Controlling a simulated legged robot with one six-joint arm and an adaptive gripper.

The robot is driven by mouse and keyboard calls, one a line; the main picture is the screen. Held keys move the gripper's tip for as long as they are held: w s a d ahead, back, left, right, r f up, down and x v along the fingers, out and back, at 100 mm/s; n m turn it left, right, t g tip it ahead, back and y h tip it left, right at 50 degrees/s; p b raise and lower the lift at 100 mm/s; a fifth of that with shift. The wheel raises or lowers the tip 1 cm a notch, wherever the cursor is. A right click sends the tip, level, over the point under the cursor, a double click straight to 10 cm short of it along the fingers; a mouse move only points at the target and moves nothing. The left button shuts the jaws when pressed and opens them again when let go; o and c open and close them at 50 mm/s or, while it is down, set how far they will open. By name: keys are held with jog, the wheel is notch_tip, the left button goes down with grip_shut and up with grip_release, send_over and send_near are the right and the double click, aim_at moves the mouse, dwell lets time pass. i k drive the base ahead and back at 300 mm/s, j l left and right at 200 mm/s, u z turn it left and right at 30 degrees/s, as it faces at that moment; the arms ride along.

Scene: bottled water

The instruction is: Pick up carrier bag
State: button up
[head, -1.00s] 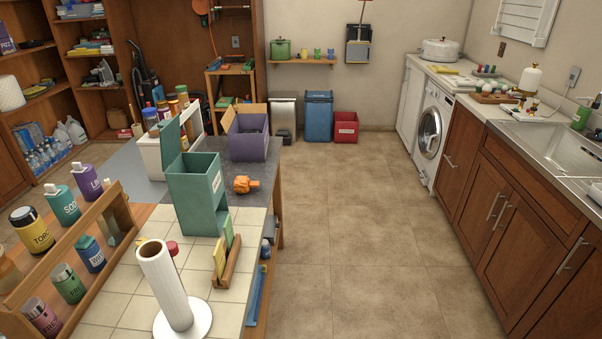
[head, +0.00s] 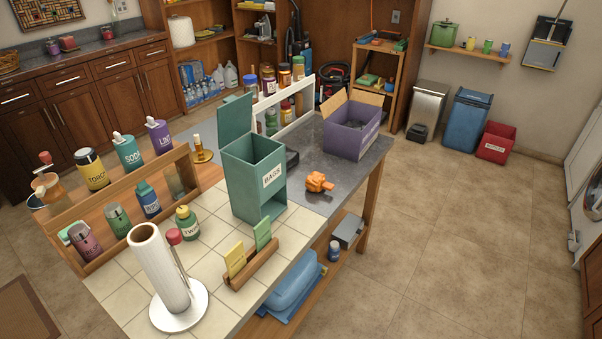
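A teal box (head: 253,180) with a "BAGS" label stands on the island worktop, its lid raised. No carrier bag can be clearly made out; the inside of the box is mostly hidden. A small crumpled orange item (head: 318,182) lies on the dark worktop just right of the box. It may be a bunched-up bag, but I cannot tell for sure. My gripper is not in view.
A purple open carton (head: 352,128) stands behind the orange item. A paper towel roll (head: 160,265), bottle rack (head: 125,215) and card holder (head: 252,268) crowd the near worktop. Bottles (head: 205,92) stand on a far-left low shelf. Floor (head: 440,240) right of the island is clear.

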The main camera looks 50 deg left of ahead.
aim_at(316, 182)
jog(key=i+j+u, duration=0.1)
jog(key=i+u, duration=0.3)
jog(key=i+l+u, duration=0.1)
jog(key=i+u, duration=0.25)
jog(key=i, duration=0.15)
jog(key=i+l+u, duration=0.2)
jog(key=i+u, duration=0.4)
jog(key=u, duration=0.2)
jog(key=i+u, duration=0.2)
jog(key=u, duration=0.2)
jog(key=i+l+u, duration=0.15)
jog(key=u, duration=0.25)
jog(key=i+l+u, duration=0.2)
jog(key=u, duration=0.15)
jog(key=i+l+u, duration=0.2)
jog(key=u, duration=0.15)
jog(key=i+l+u, duration=0.25)
jog(key=u, duration=0.15)
jog(key=i+l, duration=0.05)
